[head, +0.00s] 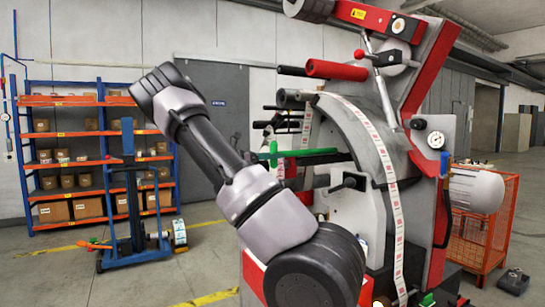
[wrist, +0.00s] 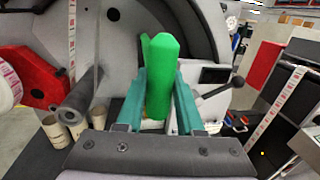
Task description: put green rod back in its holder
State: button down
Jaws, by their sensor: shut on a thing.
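The green rod (wrist: 163,65) stands between the two teal fingers of my gripper (wrist: 161,92) in the wrist view, which are shut on it. Its faceted end points away from the wrist. A narrow green strip shows along its left side; I cannot tell if it is part of the rod. In the head view the green rod (head: 306,153) lies roughly level in front of the machine's grey curved body, and my gripper (head: 274,153) is mostly hidden behind my arm. I cannot make out which part is the rod's holder.
The label rewinder (head: 350,125) fills the right side, with a label strip (head: 397,220) hanging down its front. A black-knobbed lever (wrist: 236,83) stands close right of the rod. A grey tube (wrist: 80,95) is at left. Shelves (head: 30,150) and a blue lifter (head: 130,185) stand farther back.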

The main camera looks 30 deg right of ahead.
jog(key=shift+f, duration=0.2)
jog(key=shift+f, duration=0.4)
jog(key=shift+f, duration=0.4)
dwell(0.5)
jog(key=shift+c, duration=2.3)
grip_release()
